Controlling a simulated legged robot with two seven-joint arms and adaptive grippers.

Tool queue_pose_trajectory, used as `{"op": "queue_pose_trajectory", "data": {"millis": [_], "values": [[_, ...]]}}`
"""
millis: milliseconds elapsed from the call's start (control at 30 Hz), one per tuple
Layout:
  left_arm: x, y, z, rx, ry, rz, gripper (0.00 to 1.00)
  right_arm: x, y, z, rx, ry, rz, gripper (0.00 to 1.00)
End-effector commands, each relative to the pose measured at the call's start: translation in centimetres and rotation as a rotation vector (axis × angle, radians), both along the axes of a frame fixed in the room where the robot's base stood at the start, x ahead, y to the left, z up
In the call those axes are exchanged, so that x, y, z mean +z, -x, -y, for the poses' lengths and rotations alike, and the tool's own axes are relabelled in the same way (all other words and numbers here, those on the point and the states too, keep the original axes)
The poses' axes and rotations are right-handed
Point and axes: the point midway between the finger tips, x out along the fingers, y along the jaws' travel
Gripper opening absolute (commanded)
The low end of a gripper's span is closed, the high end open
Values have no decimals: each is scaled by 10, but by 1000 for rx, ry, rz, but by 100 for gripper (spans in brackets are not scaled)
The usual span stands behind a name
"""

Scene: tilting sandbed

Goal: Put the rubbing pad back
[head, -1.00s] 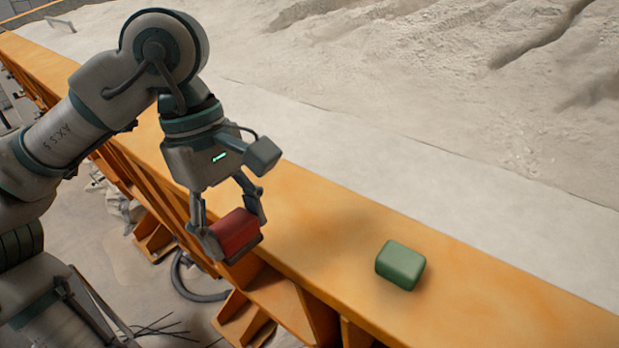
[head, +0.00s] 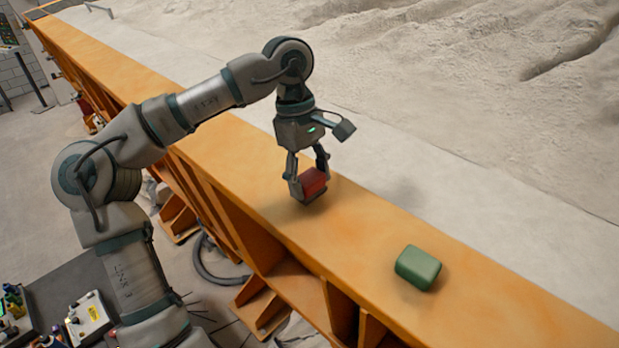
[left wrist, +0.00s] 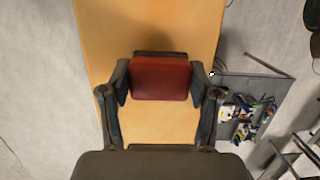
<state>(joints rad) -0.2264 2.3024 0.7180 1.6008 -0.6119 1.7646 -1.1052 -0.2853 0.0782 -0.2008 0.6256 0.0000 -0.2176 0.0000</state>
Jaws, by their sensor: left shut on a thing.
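My left gripper (head: 308,184) is shut on a red block-shaped pad (head: 314,181) with a dark underside. It holds the pad over the orange rim (head: 370,215) of the sandbed; whether the pad touches the rim I cannot tell. In the left wrist view the red pad (left wrist: 160,78) sits between the two fingers (left wrist: 160,82), with the orange surface behind it. A green block (head: 418,267) rests on the rim to the right of the gripper, apart from it. Which of the two blocks is the rubbing pad I cannot tell. My right gripper is not in view.
Pale sand (head: 450,70) fills the bed behind the rim. A dark tray (head: 70,300) with several small tools and bottles stands at the lower left; it also shows in the left wrist view (left wrist: 255,95). The rim between gripper and green block is clear.

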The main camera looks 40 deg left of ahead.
Motion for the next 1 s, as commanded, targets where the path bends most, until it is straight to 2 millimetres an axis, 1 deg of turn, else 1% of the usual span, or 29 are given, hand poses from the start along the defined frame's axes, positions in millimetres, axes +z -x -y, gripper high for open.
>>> {"op": "queue_pose_trajectory", "data": {"millis": [33, 100, 233, 367, 533, 567, 600, 633, 900, 1000], "values": [[-6, 0, 0, 0, 1, -2, 29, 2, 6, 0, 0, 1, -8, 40], [-13, -1, -1, 2, 1, -1, 29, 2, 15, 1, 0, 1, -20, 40], [-15, -2, -1, 2, 1, -1, 29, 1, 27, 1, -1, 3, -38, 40], [-15, -1, 0, 2, 1, -1, 29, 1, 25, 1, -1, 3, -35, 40], [-20, -1, 0, 2, 0, 0, 29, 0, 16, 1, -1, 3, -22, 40], [-19, -1, 0, 2, 0, 0, 69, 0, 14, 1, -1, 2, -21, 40], [-19, -1, 0, 2, 0, 0, 79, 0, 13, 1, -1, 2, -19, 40], [-19, -1, 0, 2, 0, 0, 86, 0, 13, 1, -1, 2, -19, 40], [-18, -1, 0, 2, 0, 0, 87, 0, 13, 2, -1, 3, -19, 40], [-15, -1, 0, 2, 0, 1, 87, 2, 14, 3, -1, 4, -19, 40]]}}
